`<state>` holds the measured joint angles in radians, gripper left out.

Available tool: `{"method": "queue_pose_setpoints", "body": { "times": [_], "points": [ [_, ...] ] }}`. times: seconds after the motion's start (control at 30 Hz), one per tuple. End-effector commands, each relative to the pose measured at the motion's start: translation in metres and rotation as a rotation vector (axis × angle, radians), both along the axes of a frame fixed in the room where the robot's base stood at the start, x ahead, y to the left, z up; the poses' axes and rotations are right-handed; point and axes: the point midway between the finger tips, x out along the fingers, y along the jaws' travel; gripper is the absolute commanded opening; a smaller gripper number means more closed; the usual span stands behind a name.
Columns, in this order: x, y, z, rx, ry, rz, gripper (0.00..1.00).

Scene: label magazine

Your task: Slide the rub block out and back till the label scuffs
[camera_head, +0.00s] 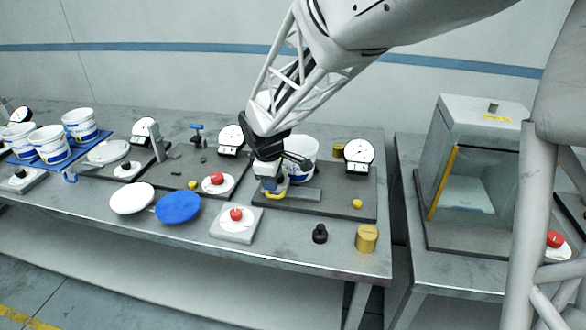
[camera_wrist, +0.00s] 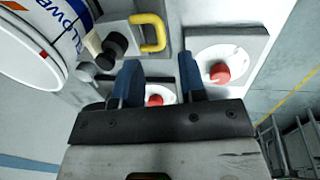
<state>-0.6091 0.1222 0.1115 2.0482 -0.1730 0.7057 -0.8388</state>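A white tub (camera_head: 303,149) stands on a dark base plate, partly behind my gripper (camera_head: 270,180). A yellow handle (camera_wrist: 152,33) is on the slide, and also shows under my gripper in the head view (camera_head: 276,191). My gripper (camera_wrist: 158,78) is open, its blue fingers apart, with the handle beyond the tips.
Red buttons (camera_head: 236,214) and (camera_head: 217,179) sit on pale pads to the left. A dial gauge (camera_head: 358,152) stands behind right. A black knob (camera_head: 320,234) and brass weight (camera_head: 366,238) stand near the front edge. A glass-fronted cabinet (camera_head: 475,170) is right.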

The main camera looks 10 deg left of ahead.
Motion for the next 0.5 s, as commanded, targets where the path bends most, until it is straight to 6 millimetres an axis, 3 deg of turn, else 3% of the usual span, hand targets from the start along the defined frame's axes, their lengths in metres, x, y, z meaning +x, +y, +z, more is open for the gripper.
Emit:
{"method": "queue_pose_setpoints", "body": {
  "times": [0.5],
  "points": [
    [0.011,0.000,-0.054,-0.001,0.000,0.000,0.38]
  ]
}}
